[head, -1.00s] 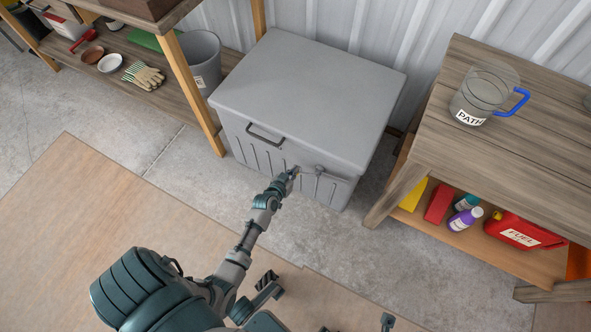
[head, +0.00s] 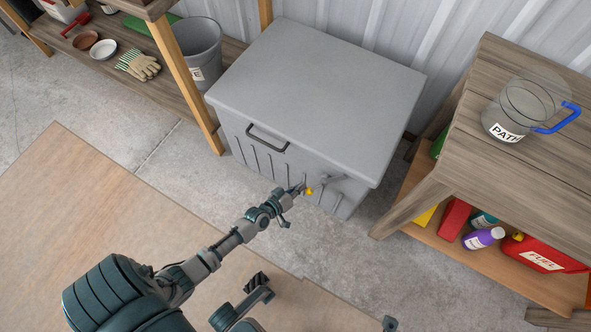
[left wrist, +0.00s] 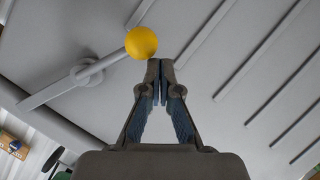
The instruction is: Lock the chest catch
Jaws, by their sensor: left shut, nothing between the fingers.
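The grey chest (head: 315,85) stands against the wall with its lid down. Its catch (left wrist: 88,72) is a grey lever on a round pivot on the chest's front, ending in a yellow ball knob. The knob (head: 309,191) is at the lever's lower left end in the head view. It also shows in the left wrist view (left wrist: 141,43). My left gripper (left wrist: 160,64) is shut and empty, its fingertips right beside the knob; I cannot tell whether they touch it. In the head view the left gripper (head: 301,190) is at the chest's front. My right gripper is out of view.
A dark handle (head: 268,138) is on the chest's front. A wooden bench (head: 455,135) with a clear jug (head: 505,125) stands to the right, a fuel can (head: 540,255) on its lower shelf. A shelf unit and grey bucket (head: 197,50) are to the left. The floor before the chest is clear.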

